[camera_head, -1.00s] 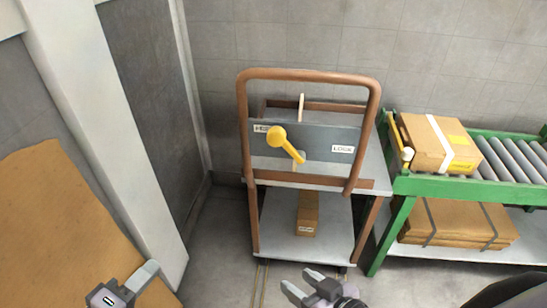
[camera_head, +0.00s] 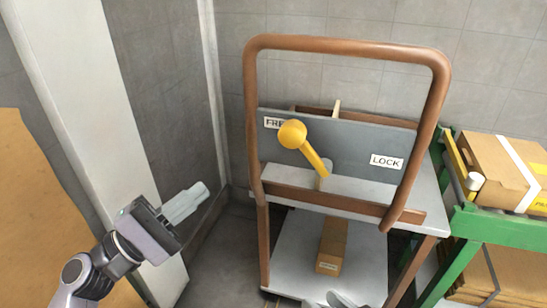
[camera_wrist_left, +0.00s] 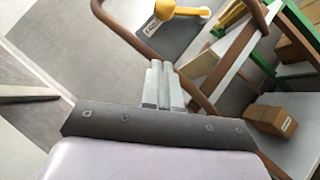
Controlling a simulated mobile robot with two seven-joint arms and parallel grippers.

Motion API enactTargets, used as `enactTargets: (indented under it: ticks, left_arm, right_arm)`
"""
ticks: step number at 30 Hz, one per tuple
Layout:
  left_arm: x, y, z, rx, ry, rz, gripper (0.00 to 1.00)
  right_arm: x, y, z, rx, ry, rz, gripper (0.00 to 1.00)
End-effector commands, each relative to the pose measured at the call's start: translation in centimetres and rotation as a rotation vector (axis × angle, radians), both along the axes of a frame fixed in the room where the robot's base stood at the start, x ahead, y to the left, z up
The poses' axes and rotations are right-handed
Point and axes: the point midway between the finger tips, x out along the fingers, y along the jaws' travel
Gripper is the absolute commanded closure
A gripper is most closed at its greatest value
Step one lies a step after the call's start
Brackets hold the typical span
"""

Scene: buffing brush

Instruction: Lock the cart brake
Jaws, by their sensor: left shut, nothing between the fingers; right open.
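The cart (camera_head: 268,160) has a brown tubular handle frame and a grey panel marked FREE at left and LOCK (camera_head: 387,161) at right. A yellow brake lever (camera_head: 305,148) with a round knob rises from the panel and leans left, its knob near the FREE label. My left gripper (camera_head: 196,200) is shut and empty, left of the cart and apart from it. In the left wrist view, its closed fingers (camera_wrist_left: 163,84) point toward the handle frame, with the yellow lever (camera_wrist_left: 178,10) beyond at the top. Only fingertips of my right gripper (camera_head: 345,300) show at the bottom edge.
A small brown box (camera_head: 331,246) lies on the cart's lower shelf. A green-framed roller conveyor (camera_head: 500,228) with a cardboard box (camera_head: 503,168) stands close at right. A pale column (camera_head: 90,110) and a tan panel (camera_head: 25,210) are at left.

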Motion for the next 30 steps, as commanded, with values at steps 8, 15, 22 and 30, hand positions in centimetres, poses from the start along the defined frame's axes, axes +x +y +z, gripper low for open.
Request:
enactTargets:
  ticks: [8,15,22,30]
  left_arm:
    - [0.0,0.0,0.1,-0.002,0.000,-0.002,1.00]
    - [0.6,-0.9,0.6,-0.003,-0.001,-0.001,1.00]
    - [2.7,-4.0,2.1,-0.002,-0.003,-0.004,1.00]
    - [5.4,-7.9,3.7,-0.002,-0.003,-0.001,1.00]
  right_arm:
    - [0.0,0.0,0.1,0.000,0.000,0.001,0.53]
    - [0.0,-0.1,0.1,-0.004,0.000,-0.001,0.53]
    - [-0.1,-0.3,0.2,-0.019,-0.001,-0.006,0.53]
    - [-0.1,-0.6,0.4,-0.039,-0.004,-0.014,0.53]
